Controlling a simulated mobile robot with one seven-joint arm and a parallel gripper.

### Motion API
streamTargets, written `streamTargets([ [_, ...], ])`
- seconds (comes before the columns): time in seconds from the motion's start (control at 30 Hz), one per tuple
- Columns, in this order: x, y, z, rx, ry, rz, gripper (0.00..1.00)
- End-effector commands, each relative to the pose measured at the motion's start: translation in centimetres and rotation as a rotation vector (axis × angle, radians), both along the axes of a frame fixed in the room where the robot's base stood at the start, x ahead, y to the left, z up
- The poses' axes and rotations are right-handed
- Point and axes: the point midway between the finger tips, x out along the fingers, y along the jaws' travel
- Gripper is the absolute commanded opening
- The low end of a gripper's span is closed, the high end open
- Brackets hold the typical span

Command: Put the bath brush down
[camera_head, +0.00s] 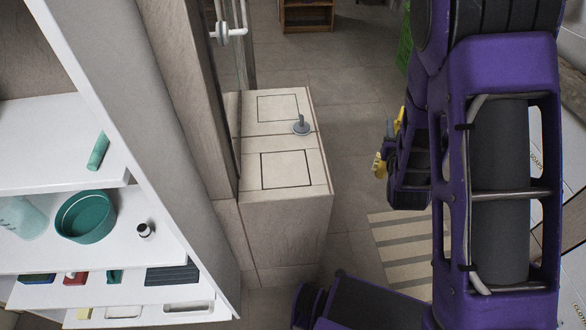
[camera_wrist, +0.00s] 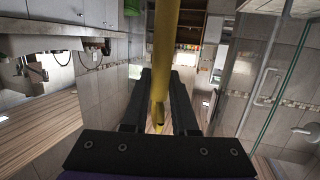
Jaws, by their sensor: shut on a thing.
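The bath brush (camera_wrist: 165,45) shows in the wrist view as a long yellow shaft running from the top edge down between the two dark fingers. My gripper (camera_wrist: 166,85) is shut on it. In the head view, yellow parts of the brush (camera_head: 379,165) stick out on the left side of my purple wrist, above the floor. Most of the brush is hidden there behind my arm, and I cannot tell which end is the brush head.
A beige stone bench (camera_head: 285,205) with a small grey fitting (camera_head: 301,125) stands left of my gripper. White shelves (camera_head: 165,245) at the left hold a teal bowl (camera_head: 85,216) and several small items. A striped mat (camera_head: 400,248) lies on the floor. A wooden shelf (camera_head: 307,15) stands at the back.

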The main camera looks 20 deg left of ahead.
Motion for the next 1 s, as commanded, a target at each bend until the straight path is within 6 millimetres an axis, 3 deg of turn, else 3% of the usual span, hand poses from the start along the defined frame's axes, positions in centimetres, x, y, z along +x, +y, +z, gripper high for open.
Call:
streamTargets([
  [0.03, -0.2, 3.4, 0.9, 0.008, -0.008, 0.057, 0.0],
  [0.2, -2.3, 13.5, 4.4, 0.006, -0.009, 0.24, 0.0],
  [0.3, -4.2, 18.3, 6.5, 0.005, -0.008, 0.336, 0.0],
  [0.4, -6.0, 21.7, 8.3, 0.004, -0.005, 0.412, 0.0],
  [0.5, -7.4, 23.9, 9.5, 0.001, -0.005, 0.462, 0.0],
  [0.63, -8.3, 25.2, 9.6, -0.001, 0.001, 0.493, 0.0],
  [0.9, -8.4, 25.3, 4.8, -0.002, 0.006, 0.496, 0.0],
  [1.0, -8.4, 25.3, 4.0, -0.001, 0.003, 0.496, 0.0],
])
